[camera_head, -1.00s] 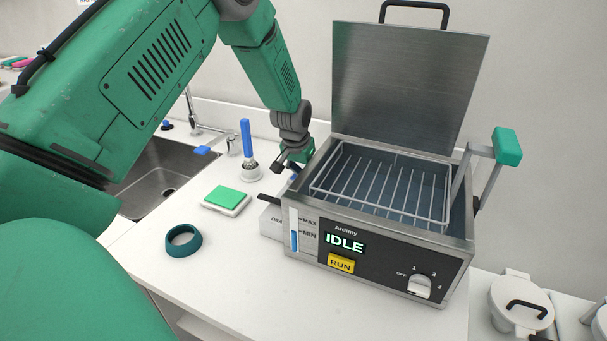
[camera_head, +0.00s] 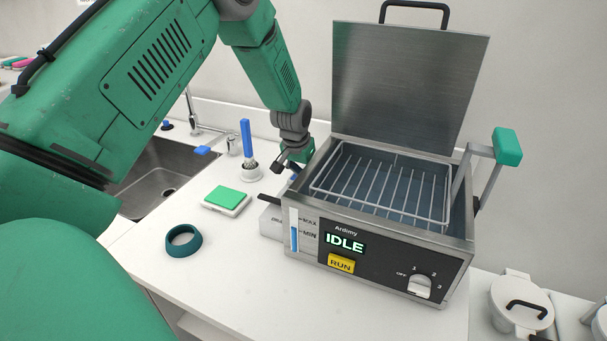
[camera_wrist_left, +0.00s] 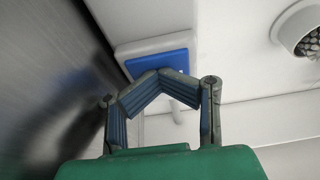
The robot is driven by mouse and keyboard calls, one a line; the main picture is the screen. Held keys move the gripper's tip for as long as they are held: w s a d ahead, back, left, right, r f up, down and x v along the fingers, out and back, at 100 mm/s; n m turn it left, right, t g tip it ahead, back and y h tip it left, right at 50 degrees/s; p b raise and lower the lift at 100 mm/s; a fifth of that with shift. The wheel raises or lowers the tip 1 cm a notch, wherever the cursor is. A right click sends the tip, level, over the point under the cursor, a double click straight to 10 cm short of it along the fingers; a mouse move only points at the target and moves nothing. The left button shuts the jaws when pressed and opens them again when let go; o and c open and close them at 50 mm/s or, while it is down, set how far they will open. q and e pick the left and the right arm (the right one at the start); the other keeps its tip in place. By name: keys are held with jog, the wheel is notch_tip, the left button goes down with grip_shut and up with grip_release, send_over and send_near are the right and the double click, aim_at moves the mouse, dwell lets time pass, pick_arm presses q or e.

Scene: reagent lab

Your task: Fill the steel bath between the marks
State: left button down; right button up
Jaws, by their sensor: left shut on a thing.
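The steel bath (camera_head: 317,258) stands on the white counter with its lid (camera_head: 410,85) raised and a wire rack (camera_head: 380,185) inside. Its display reads IDLE. The gauge (camera_head: 294,238) on its front shows a blue column with its top slightly above the MIN mark and below MAX. My left gripper (camera_head: 284,166) is at the bath's back left side; its wrist view shows the fingers (camera_wrist_left: 157,76) drawn together at a blue part (camera_wrist_left: 178,60) on a white block. The fingertips partly hide the contact. My right gripper is not in view.
A black lever (camera_head: 269,198) sticks out left of the bath, above a grey block marked DRAIN. A green-topped pad (camera_head: 226,197), a teal ring (camera_head: 183,241) and a blue stick in a holder (camera_head: 247,145) stand to the left, near the sink (camera_head: 155,180). The front counter is clear.

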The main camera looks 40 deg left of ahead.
pick_arm(q)
jog(key=shift+s+f, duration=0.1)
jog(key=shift+f, duration=0.05)
dwell(0.4)
jog(key=v, duration=0.8)
jog(key=shift+w, duration=0.2)
jog(key=shift+a, duration=0.1)
jog(key=shift+s, duration=0.1)
